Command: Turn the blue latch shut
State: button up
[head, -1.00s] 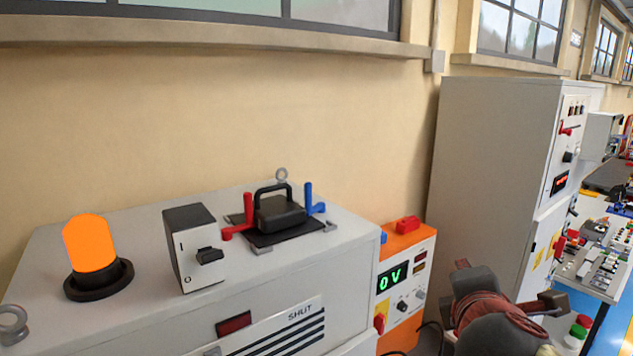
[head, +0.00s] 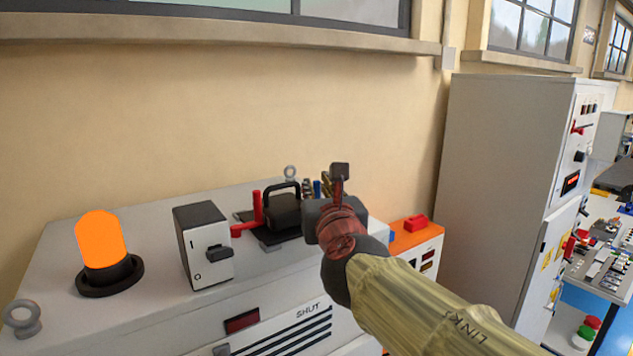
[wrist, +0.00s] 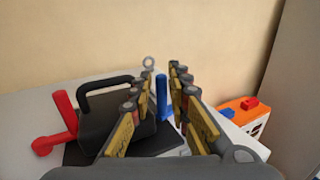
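The blue latch (head: 317,188) is an upright blue lever at the right side of a black handled block (head: 284,212) on top of the grey cabinet. In the wrist view the blue latch (wrist: 161,96) stands upright between the two fingers of my gripper (wrist: 162,78), with space on both sides. My gripper is open; whether the fingers reach around the lever or are still short of it is hard to tell. In the head view my gripper (head: 316,184) and wrist hide most of the latch. Its lower part is also partly hidden in the wrist view.
A red lever (head: 257,210) stands upright left of the black block. A lifting eye (head: 290,172) is behind it. A switch box (head: 203,245) and lit orange beacon (head: 100,240) stand further left. An orange-topped unit (head: 415,233) is to the right, beside the cabinet.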

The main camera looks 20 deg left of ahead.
jog(key=shift+x, duration=1.1)
jog(key=shift+d, duration=0.1)
jog(key=shift+c, duration=1.2)
grip_shut()
